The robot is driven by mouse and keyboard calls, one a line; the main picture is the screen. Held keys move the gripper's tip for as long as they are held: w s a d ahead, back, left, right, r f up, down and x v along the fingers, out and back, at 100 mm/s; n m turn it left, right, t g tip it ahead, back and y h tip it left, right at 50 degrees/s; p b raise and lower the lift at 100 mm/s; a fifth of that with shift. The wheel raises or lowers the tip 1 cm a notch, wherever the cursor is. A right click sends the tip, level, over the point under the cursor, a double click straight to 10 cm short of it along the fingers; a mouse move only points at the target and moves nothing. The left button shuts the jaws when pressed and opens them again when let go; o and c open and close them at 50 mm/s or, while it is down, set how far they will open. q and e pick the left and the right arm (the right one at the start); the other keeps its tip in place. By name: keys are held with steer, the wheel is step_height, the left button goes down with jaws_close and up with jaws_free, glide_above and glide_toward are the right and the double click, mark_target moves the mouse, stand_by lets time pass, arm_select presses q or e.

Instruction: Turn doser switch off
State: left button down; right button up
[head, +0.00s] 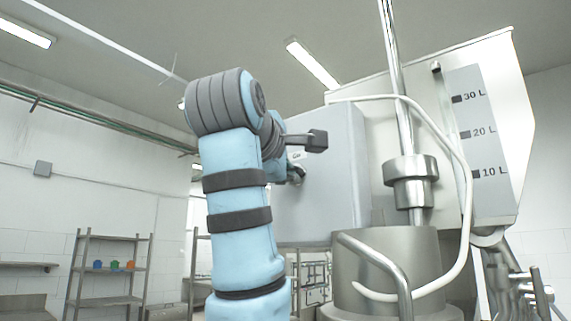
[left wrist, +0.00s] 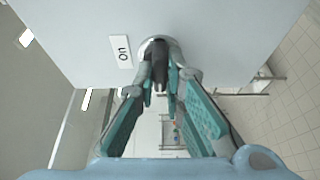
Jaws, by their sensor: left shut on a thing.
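The doser switch (left wrist: 157,47) is a dark knob in a silver collar on the face of the light grey control box (head: 318,195). A white label (left wrist: 121,51) reading "On" sits beside it, sideways in the left wrist view. My left gripper (left wrist: 163,82) is shut on the switch, with a teal-lined finger on each side of it. In the head view my left gripper (head: 297,173) is small and partly hidden behind my arm, at the box's left face, and the switch cannot be made out there. My right gripper is in neither view.
A metal cylinder (head: 385,262) with a vertical rod and a white hose (head: 466,190) stands right of the box. A hopper marked in litres (head: 505,130) is behind it. A shelf with several small coloured items (head: 108,268) is far left.

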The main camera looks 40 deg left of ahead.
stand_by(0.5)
arm_select(q)
steer(key=c, duration=1.7)
jaws_free()
steer(key=v, duration=0.7)
steer(key=shift+s, duration=0.1)
